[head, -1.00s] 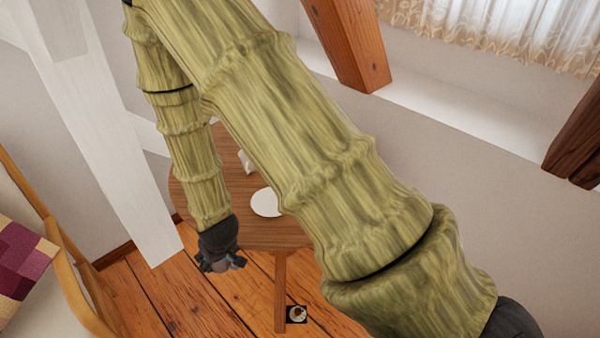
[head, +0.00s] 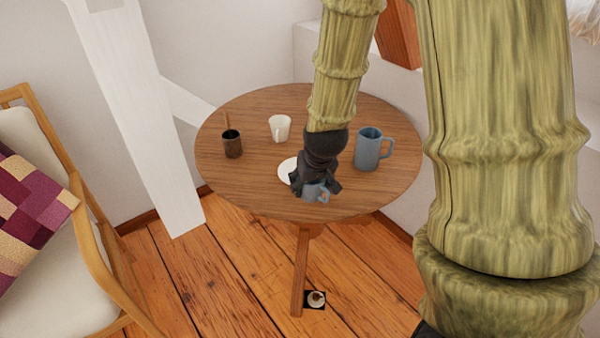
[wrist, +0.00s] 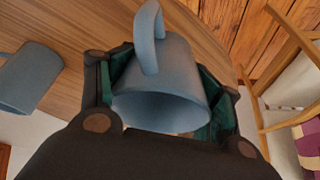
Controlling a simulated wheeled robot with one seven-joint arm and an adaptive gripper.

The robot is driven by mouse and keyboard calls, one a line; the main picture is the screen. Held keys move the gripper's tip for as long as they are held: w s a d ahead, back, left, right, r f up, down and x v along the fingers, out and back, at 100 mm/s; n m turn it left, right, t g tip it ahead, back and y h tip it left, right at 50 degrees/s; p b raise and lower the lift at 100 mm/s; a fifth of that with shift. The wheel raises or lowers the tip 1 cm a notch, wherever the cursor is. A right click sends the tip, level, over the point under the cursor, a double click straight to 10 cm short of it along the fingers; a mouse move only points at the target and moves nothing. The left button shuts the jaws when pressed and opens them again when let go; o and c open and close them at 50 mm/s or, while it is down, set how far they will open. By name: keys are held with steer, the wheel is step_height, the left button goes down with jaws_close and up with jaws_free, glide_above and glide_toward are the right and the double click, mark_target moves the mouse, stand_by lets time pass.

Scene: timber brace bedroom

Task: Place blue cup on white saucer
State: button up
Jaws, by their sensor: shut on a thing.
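My gripper (head: 317,188) is shut on the blue cup (head: 314,193) near the front edge of the round table. In the wrist view the blue cup (wrist: 165,82) sits between the two finger pads, its open rim toward the camera and its handle at the top. The white saucer (head: 287,170) lies flat on the table, just left of and behind my gripper, which partly hides it. Whether the cup touches the table cannot be told.
A larger blue mug (head: 369,148) stands on the round table (head: 250,190), right of my gripper. It also shows in the wrist view (wrist: 30,76). A white cup (head: 279,128) and a dark cup (head: 232,144) stand at the left. A chair (head: 85,235) is beside the table.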

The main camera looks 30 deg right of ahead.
steer(key=w+d, duration=0.2)
steer(key=w, duration=0.2)
steer(key=w+d+f+p, duration=0.1)
steer(key=w+d, duration=0.1)
steer(key=w, duration=0.3)
steer(key=w+d, duration=0.2)
steer(key=w, duration=0.3)
steer(key=shift+w+f+p, duration=0.2)
steer(key=shift+w+p, duration=0.05)
steer(key=shift+p, duration=0.05)
steer(key=shift+f, duration=1.8)
steer(key=o, duration=1.2)
steer(key=shift+o, duration=0.2)
steer(key=shift+r, duration=0.1)
steer(key=v, duration=1.2)
